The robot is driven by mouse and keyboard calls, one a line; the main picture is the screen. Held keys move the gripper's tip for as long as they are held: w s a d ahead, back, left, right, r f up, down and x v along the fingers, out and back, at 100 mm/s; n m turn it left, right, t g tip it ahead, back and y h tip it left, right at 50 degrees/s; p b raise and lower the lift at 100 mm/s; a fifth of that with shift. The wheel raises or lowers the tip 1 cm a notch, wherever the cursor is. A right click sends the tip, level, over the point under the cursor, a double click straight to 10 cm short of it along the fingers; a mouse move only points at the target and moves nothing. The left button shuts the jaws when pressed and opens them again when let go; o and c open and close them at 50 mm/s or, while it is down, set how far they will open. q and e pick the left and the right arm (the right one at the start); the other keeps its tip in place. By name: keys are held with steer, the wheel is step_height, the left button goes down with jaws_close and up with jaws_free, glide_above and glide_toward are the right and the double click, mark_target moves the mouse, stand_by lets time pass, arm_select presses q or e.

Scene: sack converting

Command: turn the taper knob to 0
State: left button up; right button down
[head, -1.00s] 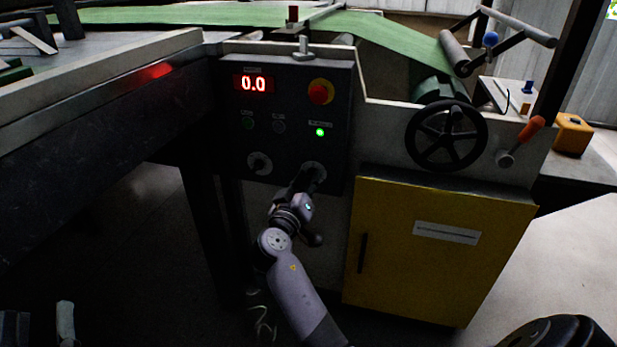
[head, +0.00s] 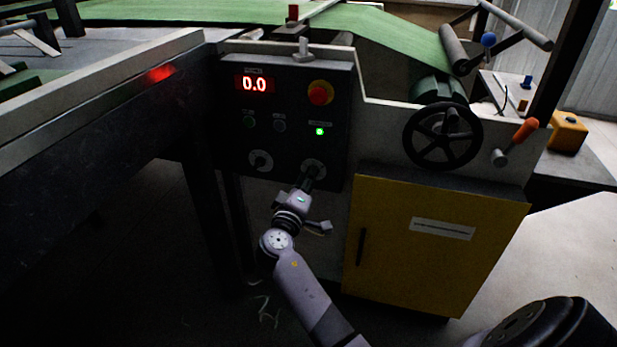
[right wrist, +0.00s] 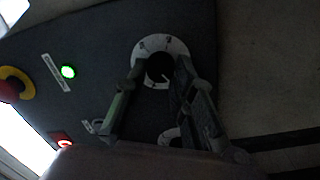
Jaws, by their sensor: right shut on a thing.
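The dark control panel (head: 232,120) carries two round knobs with pale dial rings, a left-hand knob (head: 260,161) and a right-hand knob (head: 314,168). Their labels are too small to read, so I cannot tell by name which is the taper knob. My right gripper (head: 309,174) is shut on the right-hand knob. In the right wrist view, its fingers (right wrist: 160,72) sit on either side of that black knob (right wrist: 159,66), over a white scale ring (right wrist: 147,45). A short light mark shows on the knob; the scale figures are unclear. My left gripper is not in view.
A red display (head: 254,85) reads 0.0. A red emergency stop (head: 320,93) and a lit green lamp (head: 320,131) sit above the right-hand knob. A black handwheel (head: 443,136) and a yellow cabinet door (head: 436,245) stand to the right.

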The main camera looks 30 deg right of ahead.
stand_by(0.3)
steer(key=c, duration=1.3)
jaws_free()
steer(key=shift+c, duration=0.2)
steer(key=shift+a, duration=0.1)
steer(key=v, duration=1.2)
steer(key=shift+f, duration=0.1)
